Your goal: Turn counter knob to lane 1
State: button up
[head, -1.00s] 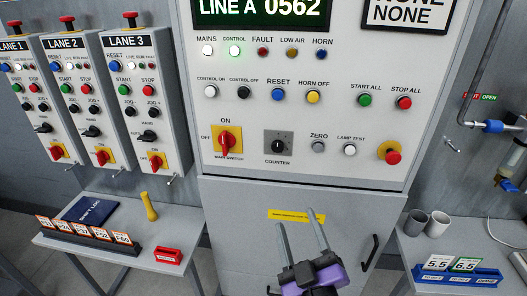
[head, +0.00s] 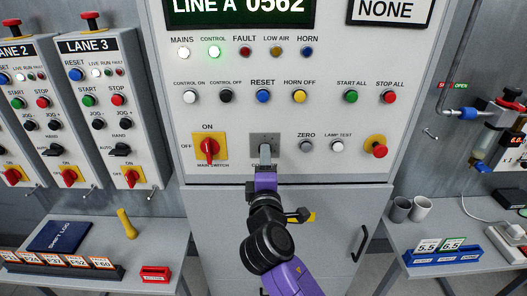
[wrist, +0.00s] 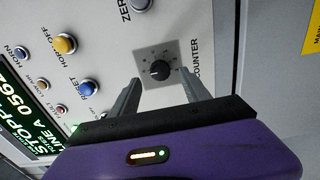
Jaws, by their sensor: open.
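The counter knob (wrist: 160,70) is a small black round knob on a grey square plate, marked COUNTER, on the main panel. In the wrist view it sits just beyond and between my two open fingers, with a gap on each side. My gripper (wrist: 157,93) is open and empty, pointing at the knob. In the head view my gripper (head: 265,155) covers the knob and most of its label; only the upper part of the counter plate (head: 257,138) shows. I cannot read which lane the knob points to.
The red and yellow main switch (head: 209,149) is left of the counter plate. The zero button (head: 306,146) and lamp test button (head: 337,146) are to its right, with the emergency stop (head: 376,147) beyond. The Lane 3 box (head: 103,103) stands further left.

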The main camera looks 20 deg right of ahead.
jog(key=x, duration=0.4)
jog(key=shift+w+d+p, duration=0.1)
jog(key=shift+w+p, duration=0.2)
jog(key=shift+w, duration=0.05)
grip_shut()
